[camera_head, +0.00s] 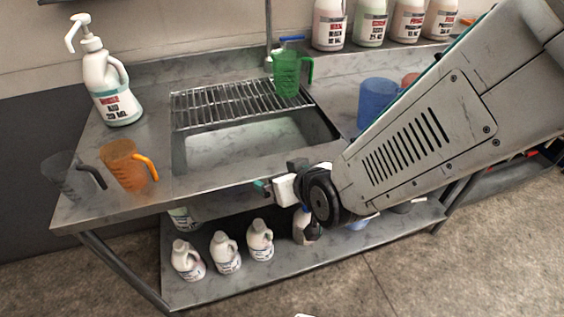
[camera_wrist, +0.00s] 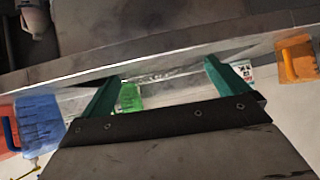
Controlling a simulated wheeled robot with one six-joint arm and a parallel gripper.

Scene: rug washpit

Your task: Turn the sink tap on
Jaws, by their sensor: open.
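The sink (camera_head: 235,148) is set in a grey metal counter, with a wire rack over its back part. The tap (camera_head: 268,32) is a thin upright metal pipe behind the sink. A small blue lever (camera_head: 291,38) shows beside it, just above a green jug (camera_head: 287,72); the jug hides what is below. My gripper (camera_head: 262,186) is near the sink's front edge, well in front of the tap and apart from it. In the wrist view its two teal fingers (camera_wrist: 160,85) are spread with nothing between them that they touch. The tap cannot be made out there.
The green jug stands on the rack (camera_head: 240,101). A blue jug (camera_head: 376,100) is right of the sink, beside my arm. An orange jug (camera_head: 128,165), a clear grey jug (camera_head: 72,175) and a pump bottle (camera_head: 110,85) stand left. Several bottles (camera_head: 370,22) line the back right.

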